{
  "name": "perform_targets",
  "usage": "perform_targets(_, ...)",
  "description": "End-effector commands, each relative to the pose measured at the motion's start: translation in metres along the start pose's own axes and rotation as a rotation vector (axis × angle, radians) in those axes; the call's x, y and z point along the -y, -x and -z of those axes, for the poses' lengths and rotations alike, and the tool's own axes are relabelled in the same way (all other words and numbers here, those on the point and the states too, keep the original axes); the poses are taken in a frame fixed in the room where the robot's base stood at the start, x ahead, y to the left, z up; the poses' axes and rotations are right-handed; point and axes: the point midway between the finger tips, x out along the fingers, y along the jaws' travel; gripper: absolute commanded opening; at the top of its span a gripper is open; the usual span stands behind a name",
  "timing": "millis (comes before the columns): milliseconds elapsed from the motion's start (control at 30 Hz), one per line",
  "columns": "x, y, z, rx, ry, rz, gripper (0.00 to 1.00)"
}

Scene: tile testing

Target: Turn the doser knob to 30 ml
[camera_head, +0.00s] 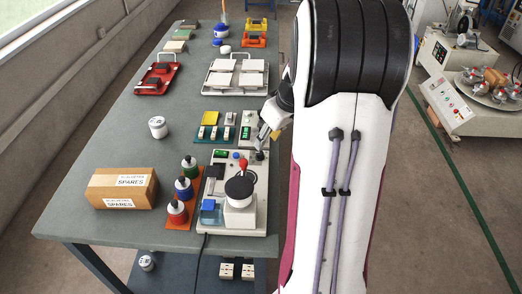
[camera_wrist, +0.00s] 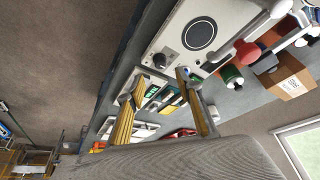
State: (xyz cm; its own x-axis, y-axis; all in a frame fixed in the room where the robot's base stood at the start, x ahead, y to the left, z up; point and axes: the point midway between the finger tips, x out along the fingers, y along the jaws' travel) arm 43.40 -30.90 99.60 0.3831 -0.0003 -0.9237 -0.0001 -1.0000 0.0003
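In the wrist view, a dark round knob (camera_wrist: 160,60) sits on a pale panel, beside a large dark-ringed circle (camera_wrist: 199,34). My gripper (camera_wrist: 155,85) has its two fingers well apart with nothing held between them. The knob appears just beyond the fingertips, and I see no contact. In the head view, my gripper (camera_head: 262,142) is beside the right edge of the bench devices, close to a small dark knob (camera_head: 259,155). My arm covers much of this area. The pale device (camera_head: 215,222) has a black round top and a red-balled lever. No scale marking is readable.
Red, blue and green-labelled bottles (camera_head: 183,190) stand left of the pale device, near a cardboard SPARES box (camera_head: 122,188). Behind are a device with a green display (camera_head: 246,133) and a white rack (camera_head: 236,91). The bench's left side (camera_head: 110,130) is mostly clear.

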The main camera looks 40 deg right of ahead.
Motion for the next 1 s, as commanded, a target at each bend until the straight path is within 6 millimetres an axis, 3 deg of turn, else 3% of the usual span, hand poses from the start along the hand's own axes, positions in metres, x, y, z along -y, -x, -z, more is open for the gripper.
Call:
perform_targets(367, 0.001, -0.009, 0.0, 0.002, 0.0, 0.002, 0.35)
perform_targets(1000, 0.001, -0.069, 0.0, 0.002, 0.0, 0.001, 0.35)
